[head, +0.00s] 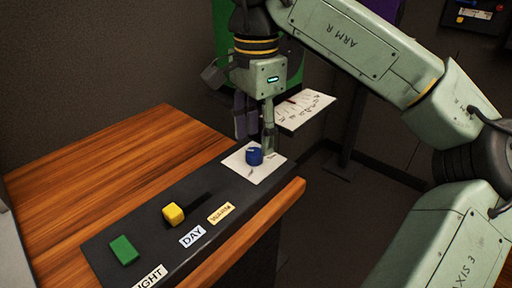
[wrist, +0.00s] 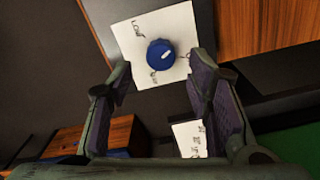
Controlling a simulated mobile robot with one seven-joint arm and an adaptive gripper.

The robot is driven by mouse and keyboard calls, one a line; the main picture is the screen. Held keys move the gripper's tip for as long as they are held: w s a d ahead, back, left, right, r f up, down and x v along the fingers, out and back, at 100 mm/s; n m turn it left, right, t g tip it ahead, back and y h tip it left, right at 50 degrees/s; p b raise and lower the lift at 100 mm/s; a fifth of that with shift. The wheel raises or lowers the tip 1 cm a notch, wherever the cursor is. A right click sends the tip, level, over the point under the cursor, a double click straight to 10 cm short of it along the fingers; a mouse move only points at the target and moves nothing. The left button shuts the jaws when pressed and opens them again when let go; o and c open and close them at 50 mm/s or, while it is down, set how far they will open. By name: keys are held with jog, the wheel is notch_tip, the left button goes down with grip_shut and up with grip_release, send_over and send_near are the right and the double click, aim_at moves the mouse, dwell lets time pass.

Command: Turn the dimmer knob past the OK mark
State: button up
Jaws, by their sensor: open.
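The dimmer knob (head: 254,156) is a blue round knob on a white card (head: 268,173) at the far right end of a dark panel. In the wrist view the knob (wrist: 158,56) shows a white pointer mark toward the picture's right. The card (wrist: 125,40) has several handwritten marks around the knob; one looks like LOW, and I cannot tell which reads OK. My gripper (head: 255,138) is open above the knob, its fingers pointing down. In the wrist view my gripper (wrist: 163,78) has its fingertips apart, with the knob beyond and between them; I see no contact.
A yellow block-like control (head: 173,214) and a green one (head: 124,250) sit on the panel (head: 150,222), beside labels DAY (head: 192,236) and one ending in IGHT (head: 150,277). The wooden table (head: 110,150) is clear on the left. A paper on a stand (head: 304,112) is behind my gripper.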

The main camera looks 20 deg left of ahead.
aim_at(256, 151)
jog(key=shift+f, duration=1.7)
grip_shut()
